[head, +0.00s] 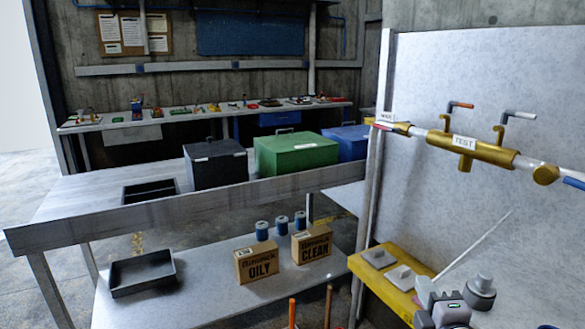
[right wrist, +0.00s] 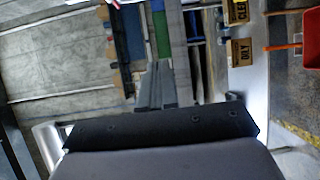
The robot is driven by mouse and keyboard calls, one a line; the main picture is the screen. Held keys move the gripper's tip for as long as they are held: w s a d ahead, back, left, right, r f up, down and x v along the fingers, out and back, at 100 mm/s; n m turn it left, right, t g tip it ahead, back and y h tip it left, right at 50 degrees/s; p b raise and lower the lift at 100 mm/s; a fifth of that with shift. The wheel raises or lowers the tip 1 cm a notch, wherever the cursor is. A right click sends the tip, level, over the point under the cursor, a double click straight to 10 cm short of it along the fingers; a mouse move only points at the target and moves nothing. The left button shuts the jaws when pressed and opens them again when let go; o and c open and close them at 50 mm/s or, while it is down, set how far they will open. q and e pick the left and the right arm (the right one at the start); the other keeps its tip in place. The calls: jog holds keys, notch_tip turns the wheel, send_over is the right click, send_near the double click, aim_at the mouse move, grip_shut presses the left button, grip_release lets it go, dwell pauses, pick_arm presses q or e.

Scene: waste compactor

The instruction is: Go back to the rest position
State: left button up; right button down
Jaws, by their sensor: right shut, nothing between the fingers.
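My right gripper (right wrist: 155,88) shows in the right wrist view with its fingers together and nothing between them. It is in the air, apart from the benches and boxes. Part of my right arm shows at the lower right of the head view, in front of the yellow ledge. My left gripper is in neither view.
A yellow ledge (head: 389,283) with grey blocks stands close at the right, below a brass TEST pipe (head: 465,143). Cardboard boxes marked OILY (head: 257,265) and CLEAN (head: 312,246) and a black tray (head: 143,274) sit on the lower shelf. A green bin (head: 296,155) stands behind.

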jog(key=s+f+m+g, duration=0.8)
jog(key=s+f+m, duration=0.4)
jog(key=s, duration=0.4)
jog(key=s+a+f+m+g, duration=0.1)
jog(key=s+f+m+g, duration=0.15)
jog(key=s, duration=0.45)
jog(key=s+f+m+g, duration=0.2)
jog(key=s+g, duration=0.1)
jog(key=s, duration=0.5)
jog(key=w+a+f+t+y, duration=0.2)
jog(key=w+f+t, duration=0.4)
jog(key=f, duration=0.3)
jog(key=shift+w+a+n+y, duration=0.3)
jog(key=shift+a+n+y, duration=0.15)
jog(key=shift+a, duration=0.2)
jog(key=shift+t, duration=0.35)
jog(key=shift+d, duration=0.1)
